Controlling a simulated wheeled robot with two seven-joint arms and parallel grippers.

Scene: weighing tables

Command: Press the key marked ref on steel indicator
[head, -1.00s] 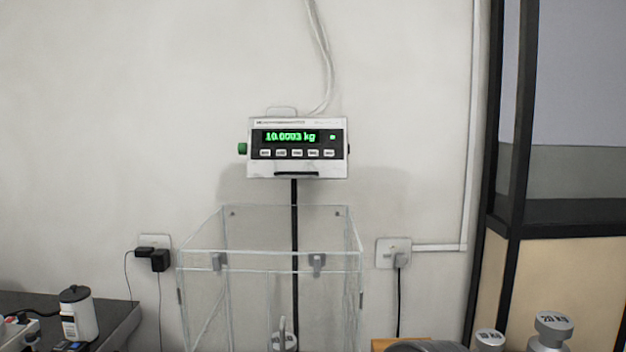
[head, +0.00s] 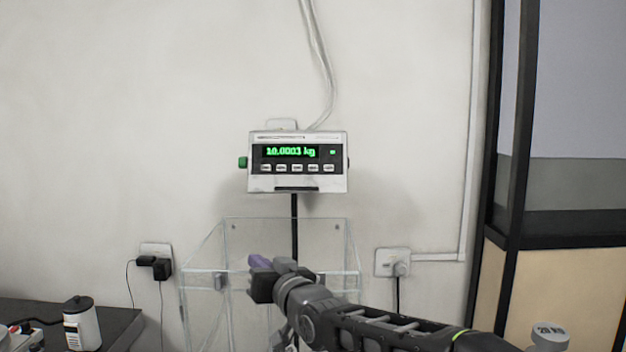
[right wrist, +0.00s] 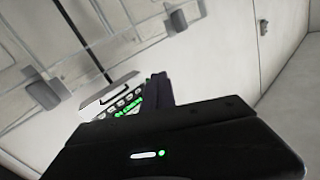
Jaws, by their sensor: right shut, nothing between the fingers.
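The steel indicator (head: 297,184) stands on a black post in the head view. Its green display reads about 10.0003 kg. A row of several small pale keys (head: 297,168) runs below the display; their labels are too small to read. My right gripper (head: 258,262) is shut and empty, below and a little left of the indicator, apart from it. In the right wrist view the indicator (right wrist: 100,103) shows tilted, with its keys and green digits partly hidden behind the gripper fingers (right wrist: 158,88). My left gripper is not in view.
A clear draft shield box (head: 200,262) stands below the indicator, partly behind my right arm. Wall sockets (head: 392,262) sit either side. A white bottle (head: 80,325) stands on the dark table at left. A 20 kg weight (head: 550,337) is at lower right.

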